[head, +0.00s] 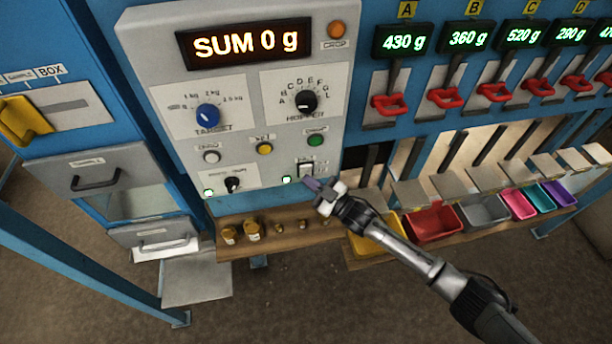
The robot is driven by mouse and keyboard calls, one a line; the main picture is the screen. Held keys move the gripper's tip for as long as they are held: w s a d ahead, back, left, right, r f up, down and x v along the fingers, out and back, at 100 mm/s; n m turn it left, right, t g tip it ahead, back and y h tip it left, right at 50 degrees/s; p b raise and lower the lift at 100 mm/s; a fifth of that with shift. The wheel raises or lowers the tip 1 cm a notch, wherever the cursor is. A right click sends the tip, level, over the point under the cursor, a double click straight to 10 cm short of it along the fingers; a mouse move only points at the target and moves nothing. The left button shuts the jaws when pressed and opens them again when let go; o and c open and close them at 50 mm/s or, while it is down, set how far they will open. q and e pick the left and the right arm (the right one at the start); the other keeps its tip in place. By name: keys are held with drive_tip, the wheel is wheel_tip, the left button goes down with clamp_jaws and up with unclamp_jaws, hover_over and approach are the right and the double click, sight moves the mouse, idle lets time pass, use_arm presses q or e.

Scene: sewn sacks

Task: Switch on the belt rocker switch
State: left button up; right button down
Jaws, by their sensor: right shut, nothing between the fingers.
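A small pale rocker switch (305,169) sits at the lower right of the grey control panel (345,90); its label is too small to read, and I cannot tell which way it is tipped. My right gripper (314,186) is shut and empty, with its fingertips just below the rocker. I cannot tell whether they touch the panel. My left gripper is out of view.
The panel also carries a blue TARGET knob (208,114), a black HOPPER knob (305,100), a green button (317,139) and a lit lamp (286,180). Brass weights (252,229) stand on a wooden shelf below. Red levers (447,97) and coloured bins (433,222) lie right.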

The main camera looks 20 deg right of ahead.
drive_tip(key=shift+s, duration=0.1)
drive_tip(key=shift+s+a+r+p, duration=0.1)
drive_tip(key=shift+s+p, duration=0.45)
drive_tip(key=shift+s, duration=0.05)
drive_tip(key=shift+s+a+r+p, duration=0.15)
drive_tip(key=shift+s+p, duration=0.8)
drive_tip(key=shift+s, duration=0.3)
drive_tip(key=shift+s+a+r+p, duration=0.15)
drive_tip(key=shift+s+p, duration=0.8)
drive_tip(key=shift+s, duration=0.3)
